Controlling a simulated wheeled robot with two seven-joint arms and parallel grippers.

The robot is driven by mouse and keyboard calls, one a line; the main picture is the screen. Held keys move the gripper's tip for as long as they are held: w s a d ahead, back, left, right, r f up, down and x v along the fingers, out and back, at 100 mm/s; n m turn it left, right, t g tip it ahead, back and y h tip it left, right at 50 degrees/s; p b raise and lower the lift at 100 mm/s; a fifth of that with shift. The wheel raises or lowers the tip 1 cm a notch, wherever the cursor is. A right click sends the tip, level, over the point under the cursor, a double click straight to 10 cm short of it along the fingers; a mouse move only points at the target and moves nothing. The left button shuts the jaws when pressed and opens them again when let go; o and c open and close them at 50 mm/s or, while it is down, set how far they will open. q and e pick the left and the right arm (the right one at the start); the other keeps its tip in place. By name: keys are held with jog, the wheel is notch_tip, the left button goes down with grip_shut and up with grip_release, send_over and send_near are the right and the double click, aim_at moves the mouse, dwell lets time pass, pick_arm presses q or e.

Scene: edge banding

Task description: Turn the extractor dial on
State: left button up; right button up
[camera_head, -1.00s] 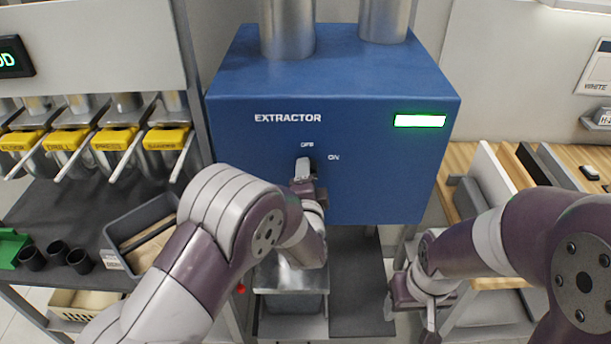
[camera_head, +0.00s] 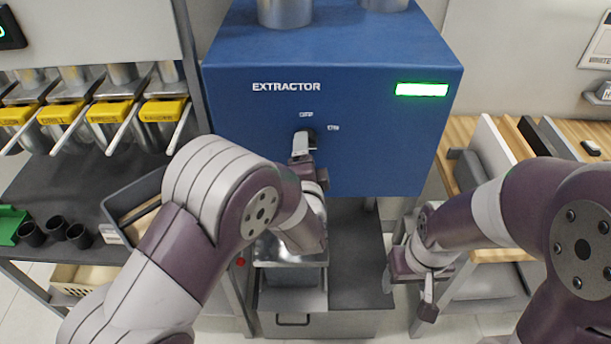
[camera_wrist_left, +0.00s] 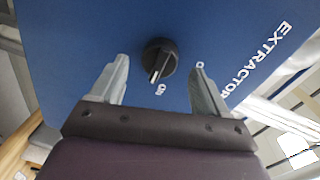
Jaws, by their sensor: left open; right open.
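The blue extractor box (camera_head: 380,150) has a dark dial (camera_head: 309,134) on its front, partly hidden by my left gripper in the head view. The left wrist view shows the black dial (camera_wrist_left: 160,54) clearly. Its pale pointer line slants down towards a small label just below; another label sits to the right. Both are too blurred there to read surely. My left gripper (camera_head: 302,146) is open, with a finger on each side of the dial and visible gaps between. My right gripper (camera_head: 427,300) hangs at the lower right, open and empty, away from the dial.
A lit green display (camera_head: 422,90) is at the box's upper right. Yellow-fronted dispensers (camera_head: 110,113) and a dark bin (camera_head: 128,205) stand left. A wooden bench (camera_head: 465,150) with upright panels is at right. A metal container (camera_head: 290,252) sits below the box.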

pick_arm(q)
jog(key=s+b, duration=0.2)
jog(key=s, duration=0.7)
jog(key=shift+s+r, duration=0.3)
jog(key=shift+r, duration=0.05)
